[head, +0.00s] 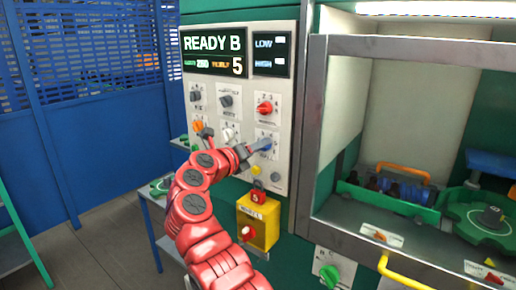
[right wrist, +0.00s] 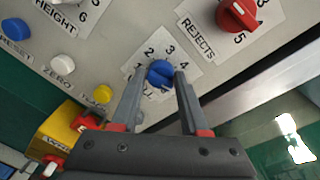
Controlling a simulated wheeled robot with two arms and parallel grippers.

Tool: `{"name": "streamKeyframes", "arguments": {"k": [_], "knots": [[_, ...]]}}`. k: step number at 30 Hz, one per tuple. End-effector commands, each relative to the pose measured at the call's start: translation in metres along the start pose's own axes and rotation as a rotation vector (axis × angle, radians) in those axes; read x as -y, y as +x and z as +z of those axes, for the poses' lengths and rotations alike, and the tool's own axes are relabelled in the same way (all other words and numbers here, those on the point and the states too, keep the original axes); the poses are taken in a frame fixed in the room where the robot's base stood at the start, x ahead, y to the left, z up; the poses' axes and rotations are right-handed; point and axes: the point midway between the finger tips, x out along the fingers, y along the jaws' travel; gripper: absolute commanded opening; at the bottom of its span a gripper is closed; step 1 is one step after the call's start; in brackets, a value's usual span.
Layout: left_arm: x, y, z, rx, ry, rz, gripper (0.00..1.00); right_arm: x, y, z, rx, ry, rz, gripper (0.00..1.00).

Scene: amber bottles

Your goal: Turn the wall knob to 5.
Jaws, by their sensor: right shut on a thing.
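My right gripper (head: 252,149) reaches up to the wall panel and is shut on a blue knob (head: 264,143). In the right wrist view the blue knob (right wrist: 160,74) sits between the two fingertips of the gripper (right wrist: 161,82). The knob is on a white label with numbers 1, 2, 3 and 4 showing around it; the rest of the dial is partly hidden by the fingers. I cannot tell which number the knob points at. My left gripper is not in view.
The panel (head: 285,120) also carries a red REJECTS knob (right wrist: 238,14), other knobs and small push buttons close by. A display (head: 217,53) reads READY B with a large 5. A yellow box (head: 258,222) sits below. A metal-framed cabinet (head: 310,130) stands right.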

Motion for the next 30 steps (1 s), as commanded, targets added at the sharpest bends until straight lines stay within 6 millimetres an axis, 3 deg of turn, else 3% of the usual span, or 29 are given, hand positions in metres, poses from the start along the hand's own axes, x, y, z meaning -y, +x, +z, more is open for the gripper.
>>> {"name": "streamKeyframes", "arguments": {"k": [5,6,10,23,30], "knots": [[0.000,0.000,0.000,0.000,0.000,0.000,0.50,0.001,0.000,0.001,0.001,0.001,-0.001,0.00],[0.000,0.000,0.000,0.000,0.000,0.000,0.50,0.001,0.000,0.001,0.001,0.001,-0.001,0.47],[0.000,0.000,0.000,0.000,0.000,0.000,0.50,0.001,0.000,0.001,0.000,0.001,-0.001,0.70],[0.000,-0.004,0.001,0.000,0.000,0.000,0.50,-0.001,-0.008,-0.001,0.000,0.000,-0.001,0.72],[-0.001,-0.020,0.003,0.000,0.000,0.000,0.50,-0.004,-0.060,-0.003,0.000,0.002,0.003,0.72]]}}
